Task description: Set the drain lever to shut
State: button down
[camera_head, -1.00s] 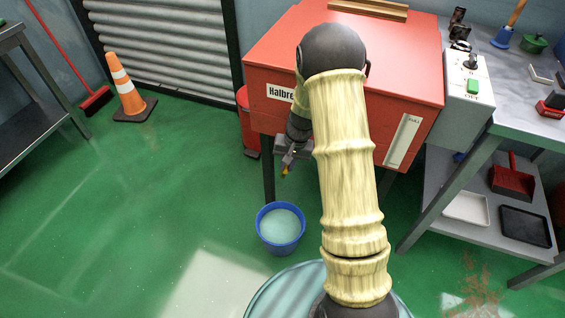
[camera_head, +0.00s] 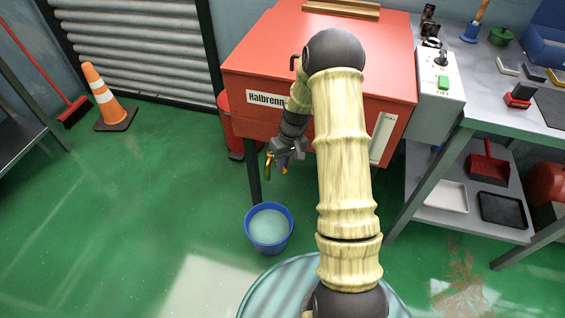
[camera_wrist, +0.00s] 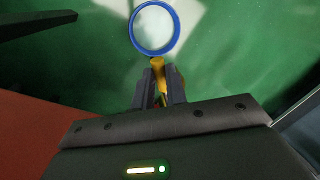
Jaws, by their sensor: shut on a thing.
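The yellow drain lever (camera_head: 268,163) hangs below the front of the red cabinet (camera_head: 320,75) marked "Halbrenn". It also shows in the wrist view (camera_wrist: 157,64), between and beyond the fingertips. My gripper (camera_head: 277,158) is at the lever, low on the cabinet's front left, and its fingers (camera_wrist: 160,88) are shut on a yellow part there. The gripper hides much of the lever and valve, so I cannot tell the lever's exact setting. The blue bucket (camera_head: 268,250) of pale liquid stands on the floor below; it also shows in the wrist view (camera_wrist: 134,40).
A grey workbench (camera_head: 480,105) with a switch box (camera_head: 438,80) stands to the right. A traffic cone (camera_head: 103,95) and a red broom (camera_head: 74,111) stand at the left. The green floor at the left is open.

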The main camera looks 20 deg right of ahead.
jog(key=shift+w, duration=0.1)
jog(key=c, duration=1.4)
grip_release()
notch_tip(320, 180, up, 7)
jog(key=d+p, duration=0.1)
jog(key=shift+d+r+p, duration=0.2)
jog(key=shift+p, duration=0.1)
jog(key=shift+w, duration=0.1)
